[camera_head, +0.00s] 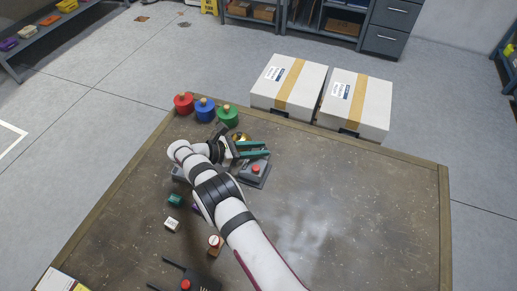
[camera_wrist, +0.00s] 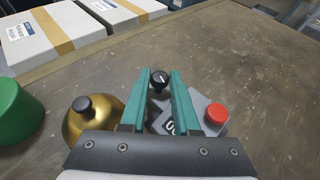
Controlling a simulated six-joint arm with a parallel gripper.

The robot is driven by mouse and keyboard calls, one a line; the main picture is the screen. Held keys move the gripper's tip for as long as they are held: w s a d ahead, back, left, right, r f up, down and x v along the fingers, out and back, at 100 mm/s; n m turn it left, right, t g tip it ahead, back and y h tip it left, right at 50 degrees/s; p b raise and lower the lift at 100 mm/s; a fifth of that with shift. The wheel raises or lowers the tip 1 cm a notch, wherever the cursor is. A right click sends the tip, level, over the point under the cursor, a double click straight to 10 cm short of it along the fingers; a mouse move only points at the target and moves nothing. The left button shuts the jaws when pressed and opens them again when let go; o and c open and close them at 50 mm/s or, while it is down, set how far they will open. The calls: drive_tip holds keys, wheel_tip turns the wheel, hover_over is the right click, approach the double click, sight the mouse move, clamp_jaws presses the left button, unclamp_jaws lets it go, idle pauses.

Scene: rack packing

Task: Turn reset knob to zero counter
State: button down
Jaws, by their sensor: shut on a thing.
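The counter is a grey box (camera_head: 250,179) with a red button (camera_head: 256,168), on the table right of my wrist in the head view. In the wrist view its red button (camera_wrist: 216,113) is at right, and a small dark display (camera_wrist: 170,127) with white digits is partly hidden by my gripper. A black knob (camera_wrist: 160,79) with a pale mark stands between my two teal fingers. My gripper (camera_wrist: 161,74) is shut on this knob, one finger on each side. In the head view my gripper (camera_head: 269,148) reaches over the counter and hides the knob.
A brass bell (camera_wrist: 82,125) with a black top stands close left of my fingers. Red (camera_head: 184,104), blue (camera_head: 205,110) and green (camera_head: 227,116) knobbed cylinders line the table's far left edge. Two taped boxes (camera_head: 358,107) stand beyond the far edge. The table's right side is clear.

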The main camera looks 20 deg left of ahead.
drive_tip(key=shift+w+a+r+m, duration=0.1)
drive_tip(key=shift+w+a+m, duration=0.1)
drive_tip(key=shift+w+m, duration=0.1)
drive_tip(key=shift+a+r, duration=0.15)
drive_tip(key=shift+r, duration=0.05)
idle(0.7)
drive_tip(key=shift+s+f+m+g+h, duration=0.1)
drive_tip(key=shift+s+m+g+h, duration=0.05)
drive_tip(key=shift+m+g+h, duration=0.25)
idle(0.5)
drive_tip(key=c, duration=0.7)
unclamp_jaws()
drive_tip(key=shift+s+d+f, duration=0.1)
drive_tip(key=shift+d+f, duration=0.05)
drive_tip(key=shift+d, duration=0.1)
drive_tip(key=shift+o, duration=0.2)
